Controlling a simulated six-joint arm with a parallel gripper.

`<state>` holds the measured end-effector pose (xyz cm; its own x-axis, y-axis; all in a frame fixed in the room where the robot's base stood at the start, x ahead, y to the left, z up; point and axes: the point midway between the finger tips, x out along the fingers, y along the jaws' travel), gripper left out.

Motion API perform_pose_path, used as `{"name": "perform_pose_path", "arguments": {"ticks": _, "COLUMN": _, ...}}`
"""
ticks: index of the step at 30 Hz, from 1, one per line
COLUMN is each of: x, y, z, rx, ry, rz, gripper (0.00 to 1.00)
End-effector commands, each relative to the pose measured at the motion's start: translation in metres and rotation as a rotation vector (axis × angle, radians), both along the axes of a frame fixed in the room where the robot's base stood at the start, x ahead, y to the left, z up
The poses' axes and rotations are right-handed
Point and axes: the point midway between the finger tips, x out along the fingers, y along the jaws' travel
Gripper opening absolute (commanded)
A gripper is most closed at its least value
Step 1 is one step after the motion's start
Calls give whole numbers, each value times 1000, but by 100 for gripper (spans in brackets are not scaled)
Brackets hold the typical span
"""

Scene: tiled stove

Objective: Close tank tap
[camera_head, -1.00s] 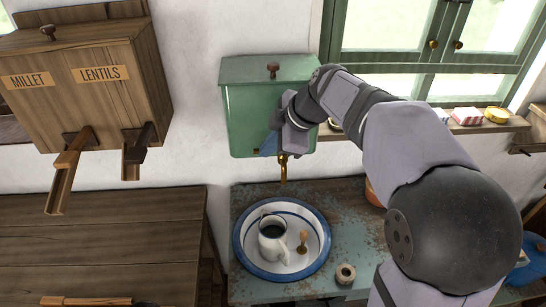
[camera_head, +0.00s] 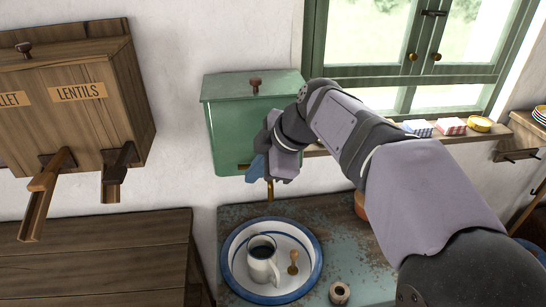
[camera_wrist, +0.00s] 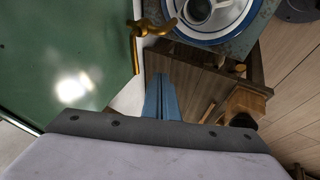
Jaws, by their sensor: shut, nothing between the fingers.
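The green tank (camera_head: 228,135) hangs on the white wall, with a small knob on its lid. Its brass tap shows below the tank (camera_head: 270,191), partly hidden by my gripper. In the wrist view the tap (camera_wrist: 150,28) and its long brass bar (camera_wrist: 135,55) are clear, at the edge of the green tank front (camera_wrist: 60,65). My gripper (camera_head: 257,168) is in front of the tank's lower right part, close to the tap. Its blue fingers (camera_wrist: 163,98) are together and empty. In the wrist view they are apart from the brass parts.
Below the tap, a blue-rimmed white basin (camera_head: 229,272) holds a white mug (camera_head: 263,270) with dark liquid and a small wooden-handled object (camera_head: 293,262). A roll (camera_head: 339,293) lies beside it on the worn table (camera_head: 355,265). Wooden bins (camera_head: 75,120) hang at left.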

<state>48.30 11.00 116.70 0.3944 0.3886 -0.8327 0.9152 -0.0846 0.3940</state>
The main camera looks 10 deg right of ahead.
Motion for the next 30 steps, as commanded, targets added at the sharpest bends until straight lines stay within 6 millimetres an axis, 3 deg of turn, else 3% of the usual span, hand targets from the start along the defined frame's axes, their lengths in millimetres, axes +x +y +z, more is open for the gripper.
{"name": "perform_pose_path", "arguments": {"ticks": 6, "x": -17, "y": -18, "z": 38, "rx": 0, "ry": -7, "rz": -4, "gripper": 0}}
{"name": "perform_pose_path", "arguments": {"ticks": 13, "x": -32, "y": -31, "z": 68, "rx": -1, "ry": -5, "rz": -2, "gripper": 0}}
{"name": "perform_pose_path", "arguments": {"ticks": 30, "x": -40, "y": -36, "z": 91, "rx": 2, "ry": 1, "rz": -18, "gripper": 0}}
